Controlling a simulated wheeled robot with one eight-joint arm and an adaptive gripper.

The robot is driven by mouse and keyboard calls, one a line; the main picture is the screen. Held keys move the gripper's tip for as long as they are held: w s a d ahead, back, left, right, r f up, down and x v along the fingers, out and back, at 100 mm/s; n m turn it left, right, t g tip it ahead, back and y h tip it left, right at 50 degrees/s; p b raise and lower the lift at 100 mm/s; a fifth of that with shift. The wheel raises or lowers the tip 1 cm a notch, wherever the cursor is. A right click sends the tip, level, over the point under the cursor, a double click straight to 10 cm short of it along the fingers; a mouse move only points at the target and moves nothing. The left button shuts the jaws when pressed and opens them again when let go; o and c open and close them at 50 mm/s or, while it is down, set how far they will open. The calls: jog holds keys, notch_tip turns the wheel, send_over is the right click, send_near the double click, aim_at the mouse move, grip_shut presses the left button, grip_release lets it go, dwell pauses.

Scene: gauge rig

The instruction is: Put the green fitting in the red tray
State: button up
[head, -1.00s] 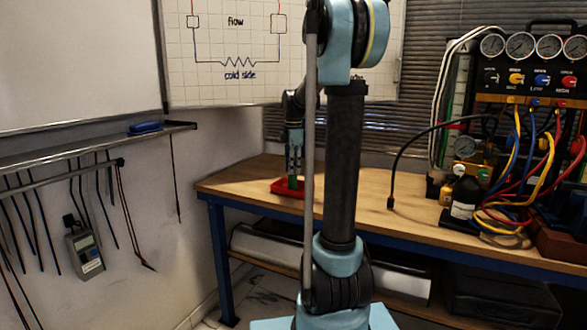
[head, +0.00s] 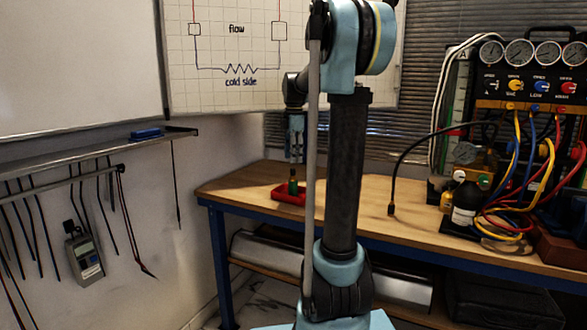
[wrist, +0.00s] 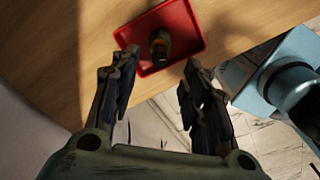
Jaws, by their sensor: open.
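The green fitting (head: 293,186) stands in the red tray (head: 281,196) near the left end of the workbench. In the wrist view the fitting (wrist: 160,45) is seen from above inside the red tray (wrist: 190,22), apart from the fingers. My gripper (head: 296,157) hangs above the fitting with a gap between them. In the wrist view my gripper (wrist: 156,84) has its two fingers spread wide with nothing between them.
The wooden workbench (head: 360,207) has free room right of the tray. A gauge rig (head: 525,90) with coloured hoses and bottles stands at its right. A black bent hose (head: 400,165) rises from the bench between them. A whiteboard ledge is at the left.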

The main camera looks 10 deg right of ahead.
jog(key=shift+r, duration=2.3)
jog(key=s+f+m+t, duration=0.1)
jog(key=s+f+m, duration=0.4)
jog(key=s, duration=0.5)
jog(key=s+f+m, duration=0.5)
jog(key=s, duration=0.5)
jog(key=s+f+m+t, duration=0.1)
jog(key=s+f+m, duration=0.8)
jog(key=s+f, duration=0.5)
notch_tip(320, 180, down, 3)
jog(key=shift+s+d+f+m, duration=0.1)
jog(key=shift+s+d+m, duration=0.05)
jog(key=shift+s+m, duration=0.2)
